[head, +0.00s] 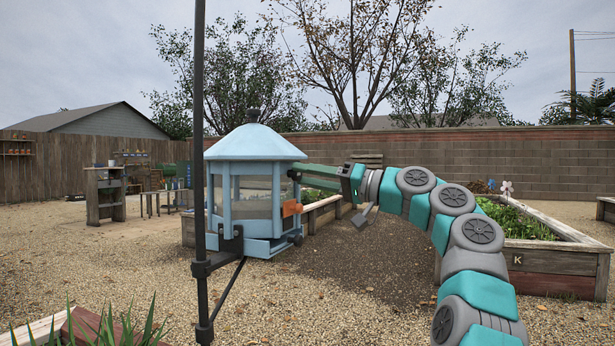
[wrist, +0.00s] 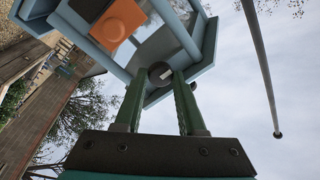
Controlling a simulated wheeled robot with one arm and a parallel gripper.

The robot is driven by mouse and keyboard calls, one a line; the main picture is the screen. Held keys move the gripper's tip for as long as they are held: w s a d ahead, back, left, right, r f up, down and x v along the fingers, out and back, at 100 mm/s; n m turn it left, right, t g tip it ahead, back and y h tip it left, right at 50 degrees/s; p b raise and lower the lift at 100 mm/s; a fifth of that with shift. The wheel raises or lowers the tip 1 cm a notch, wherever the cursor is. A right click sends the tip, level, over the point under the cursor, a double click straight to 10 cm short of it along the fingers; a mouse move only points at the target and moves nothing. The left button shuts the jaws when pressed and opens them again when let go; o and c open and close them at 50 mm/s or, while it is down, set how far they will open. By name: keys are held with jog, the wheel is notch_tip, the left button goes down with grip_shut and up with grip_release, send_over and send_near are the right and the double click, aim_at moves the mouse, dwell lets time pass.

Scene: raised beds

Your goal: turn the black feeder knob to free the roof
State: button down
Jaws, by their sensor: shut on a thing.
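The light-blue feeder (head: 244,195) has clear panes and a pale blue roof (head: 254,145) that sits on its body. My gripper (head: 300,171) reaches in from the right, just under the roof's edge. In the wrist view my gripper (wrist: 161,78) has its two green fingers shut on the black knob (wrist: 160,71), one on each side. A small pale mark shows on the knob's face. In the head view the knob is mostly hidden by the fingertips. An orange part (head: 291,208) sits lower on the feeder's right side, clear of the fingers.
A dark pole (head: 201,265) with a bracket carries the feeder at its left. Wooden raised beds (head: 555,258) stand behind and to the right. A potting bench (head: 105,195) is far left. Open gravel lies below the feeder and arm.

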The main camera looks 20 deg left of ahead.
jog(key=c, duration=0.8)
grip_release()
jog(key=d, duration=0.2)
jog(key=d+b, duration=0.1)
jog(key=d, duration=0.2)
jog(key=d+f, duration=0.1)
jog(key=d, duration=0.1)
jog(key=shift+s+d+f, duration=0.1)
jog(key=shift+s+d, duration=0.2)
